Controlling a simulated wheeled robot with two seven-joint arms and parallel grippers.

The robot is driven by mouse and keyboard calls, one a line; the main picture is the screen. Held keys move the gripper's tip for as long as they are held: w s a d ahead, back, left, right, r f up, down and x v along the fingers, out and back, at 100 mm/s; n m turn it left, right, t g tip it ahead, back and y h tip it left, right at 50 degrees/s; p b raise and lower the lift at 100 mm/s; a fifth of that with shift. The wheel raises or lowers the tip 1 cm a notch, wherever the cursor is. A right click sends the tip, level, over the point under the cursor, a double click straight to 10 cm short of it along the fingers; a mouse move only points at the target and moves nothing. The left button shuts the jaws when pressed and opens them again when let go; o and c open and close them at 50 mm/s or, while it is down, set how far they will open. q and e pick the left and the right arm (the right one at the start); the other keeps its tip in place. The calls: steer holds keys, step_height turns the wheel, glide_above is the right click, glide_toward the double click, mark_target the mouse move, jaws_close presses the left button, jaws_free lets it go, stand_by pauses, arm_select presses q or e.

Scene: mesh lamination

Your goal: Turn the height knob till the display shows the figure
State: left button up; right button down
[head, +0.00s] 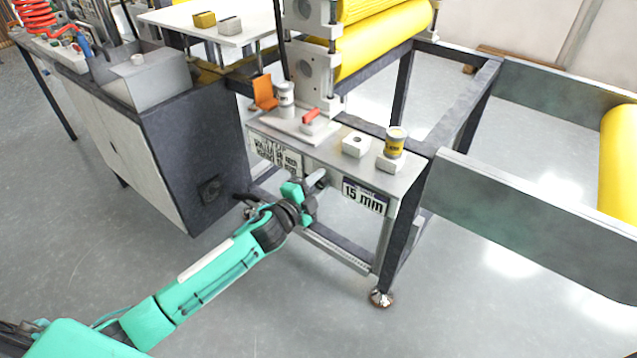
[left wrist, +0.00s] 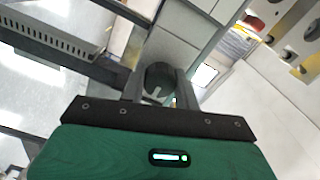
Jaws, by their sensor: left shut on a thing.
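My left gripper (head: 314,184) is at the front panel of the machine's small table, just left of a plate that reads "15 mm" (head: 363,197). In the left wrist view its two fingers (left wrist: 160,88) stand on either side of a dark round knob (left wrist: 158,74) with a pale mark, shut on it. In the head view the knob is hidden behind the gripper. A small white, dark-edged panel (left wrist: 205,74) shows beside the fingers in the left wrist view; its figure cannot be read. My right gripper is not in view.
A lettered sign (head: 275,152) is left of my gripper. Yellow rollers (head: 375,48) stand behind. The floor in front is clear.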

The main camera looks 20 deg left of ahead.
arm_select(q)
steer(key=o, duration=1)
steer(key=shift+b+v, duration=0.3)
steer(key=shift+v, duration=6.6)
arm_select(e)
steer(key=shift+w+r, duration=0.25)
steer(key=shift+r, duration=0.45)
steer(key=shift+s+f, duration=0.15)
